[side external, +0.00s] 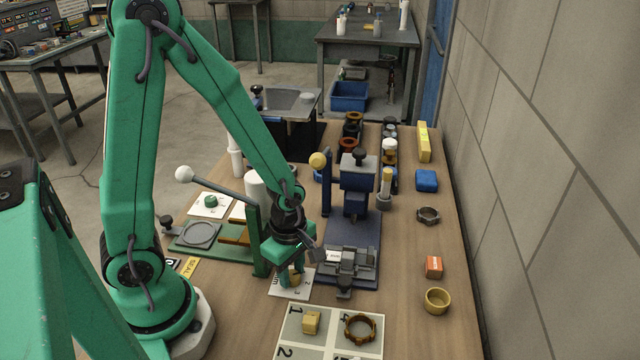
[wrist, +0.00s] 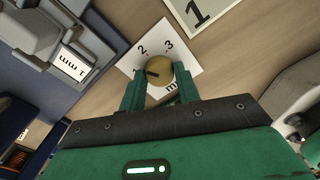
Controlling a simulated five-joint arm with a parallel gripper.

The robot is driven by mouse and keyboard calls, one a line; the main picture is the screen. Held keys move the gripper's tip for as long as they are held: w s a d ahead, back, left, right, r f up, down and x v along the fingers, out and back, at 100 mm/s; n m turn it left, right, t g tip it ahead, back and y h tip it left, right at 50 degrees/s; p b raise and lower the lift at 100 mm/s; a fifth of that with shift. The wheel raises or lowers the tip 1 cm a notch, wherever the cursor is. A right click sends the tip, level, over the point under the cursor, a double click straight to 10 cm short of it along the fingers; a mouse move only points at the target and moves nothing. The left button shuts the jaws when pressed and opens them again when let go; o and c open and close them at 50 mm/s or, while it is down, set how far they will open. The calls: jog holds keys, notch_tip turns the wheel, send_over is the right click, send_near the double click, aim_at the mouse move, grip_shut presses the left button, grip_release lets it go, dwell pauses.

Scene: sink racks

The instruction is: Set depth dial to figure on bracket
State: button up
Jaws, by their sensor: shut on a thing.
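The depth dial is a round brass knob (wrist: 161,73) on a white card (wrist: 146,48) marked with figures; 2 and 3 are readable in the wrist view. A dark mark on the knob points left there, away from the 3. My gripper (wrist: 158,88) is shut on the knob, with a green finger at each side. In the side view my gripper (side external: 291,278) is down at the card (side external: 287,292) and mostly hides the knob. The bracket (side external: 349,262) of the blue press carries a white label (wrist: 73,71) that reads 1 mm.
The blue press (side external: 357,190) stands just right of and behind my gripper. A green lever fixture (side external: 215,249) is close on the left. A numbered tray (side external: 331,309) lies in front. A yellow ring (side external: 437,300) and orange box (side external: 434,267) are at right.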

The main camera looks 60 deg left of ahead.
aim_at(292, 275)
jog(key=n, duration=0.6)
dwell(0.5)
jog(key=o, duration=1)
jog(key=shift+r, duration=0.15)
jog(key=shift+r, duration=3.8)
jog(key=shift+r, duration=0.1)
